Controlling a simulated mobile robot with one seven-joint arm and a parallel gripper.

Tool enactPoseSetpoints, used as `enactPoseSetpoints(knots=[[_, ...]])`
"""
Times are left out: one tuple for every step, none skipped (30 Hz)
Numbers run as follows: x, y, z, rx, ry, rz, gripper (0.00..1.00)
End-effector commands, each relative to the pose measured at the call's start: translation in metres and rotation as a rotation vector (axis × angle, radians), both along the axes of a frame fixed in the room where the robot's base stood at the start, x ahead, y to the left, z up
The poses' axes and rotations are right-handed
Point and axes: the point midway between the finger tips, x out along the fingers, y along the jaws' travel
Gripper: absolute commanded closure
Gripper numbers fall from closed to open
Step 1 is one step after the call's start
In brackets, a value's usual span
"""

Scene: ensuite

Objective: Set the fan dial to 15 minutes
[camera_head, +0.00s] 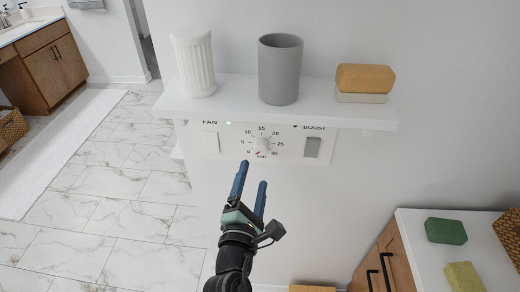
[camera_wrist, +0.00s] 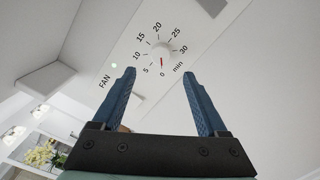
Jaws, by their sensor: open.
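The fan dial (camera_head: 263,144) is a small white round knob on a white wall panel (camera_head: 285,150) under a shelf. A scale from 0 to 30 min runs around it, with 15 at the top. Its red mark points down and left, close to 0. In the wrist view the dial (camera_wrist: 160,51) lies just beyond my fingertips, its red mark facing the 0. My gripper (camera_head: 253,174) has two blue fingers, open and empty, below the dial and apart from it. The open fingers also show in the wrist view (camera_wrist: 158,72).
A white shelf (camera_head: 225,97) juts out above the panel, holding a ribbed white cup (camera_head: 194,62), a grey cup (camera_head: 279,70) and a tan block (camera_head: 365,77). A BOOST switch (camera_head: 312,147) sits right of the dial. A cabinet (camera_head: 405,250) stands at lower right.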

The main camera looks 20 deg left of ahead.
Motion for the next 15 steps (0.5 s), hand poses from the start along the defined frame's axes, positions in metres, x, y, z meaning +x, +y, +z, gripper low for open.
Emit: enactPoseSetpoints(knots=[[0.011, 0.002, 0.003, 0.001, -0.001, -0.003, 0.24], [0.017, 0.003, 0.002, 0.001, -0.001, -0.003, 0.24], [0.024, 0.004, 0.002, 0.001, -0.001, -0.003, 0.24], [0.030, 0.006, 0.002, 0.001, -0.002, -0.002, 0.24], [0.035, 0.007, 0.002, 0.001, -0.002, -0.002, 0.24], [0.042, 0.008, 0.002, 0.001, -0.002, -0.002, 0.24], [0.047, 0.009, 0.001, 0.001, -0.001, -0.002, 0.24], [0.052, 0.010, 0.001, 0.001, -0.001, -0.003, 0.24], [0.058, 0.012, 0.002, 0.001, -0.002, -0.002, 0.24], [0.062, 0.013, 0.001, 0.001, -0.001, -0.002, 0.24], [0.066, 0.013, 0.002, 0.001, -0.002, -0.002, 0.24], [0.071, 0.014, 0.000, 0.000, -0.001, -0.002, 0.24], [0.074, 0.015, 0.001, 0.000, -0.001, -0.002, 0.24], [0.076, 0.016, 0.000, 0.000, -0.001, -0.002, 0.24], [0.079, 0.016, 0.000, 0.000, -0.001, -0.002, 0.24]])
